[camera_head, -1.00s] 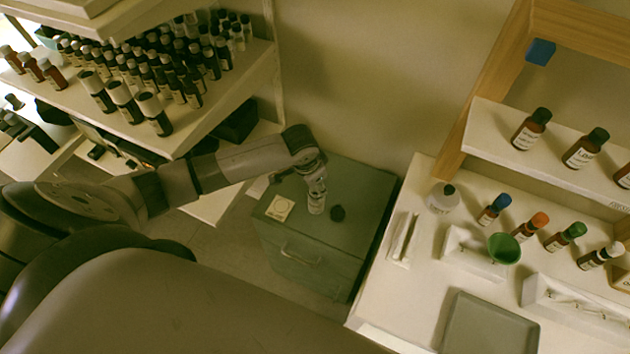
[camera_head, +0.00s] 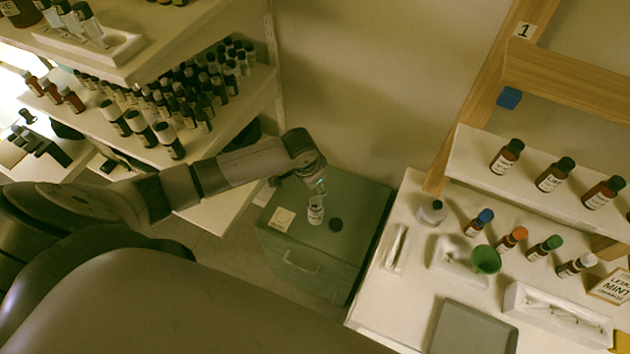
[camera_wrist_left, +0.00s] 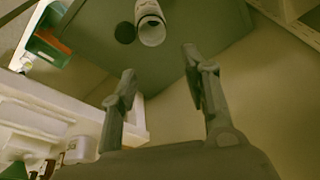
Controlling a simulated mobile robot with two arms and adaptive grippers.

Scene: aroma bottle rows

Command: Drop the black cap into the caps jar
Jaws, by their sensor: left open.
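A white labelled jar (camera_head: 316,212) stands on the green-grey cabinet top (camera_head: 365,200); I take it for the caps jar. In the left wrist view the jar (camera_wrist_left: 150,28) shows a round pale mouth. A dark round piece (camera_head: 335,225), lying flat beside the jar, also shows in the wrist view (camera_wrist_left: 125,33); it looks like a black cap or lid, though I cannot tell which. My left gripper (camera_head: 321,185) is just above the jar. In the wrist view its fingers (camera_wrist_left: 158,66) are spread apart with nothing between them. My right gripper is out of view.
A pale square item (camera_head: 283,218) lies on the cabinet's left side. Shelves of dark bottles (camera_head: 170,140) stand left. At right, a white worktop (camera_head: 405,285) carries a green funnel (camera_head: 486,260), colour-capped bottles and a grey tray (camera_head: 470,330).

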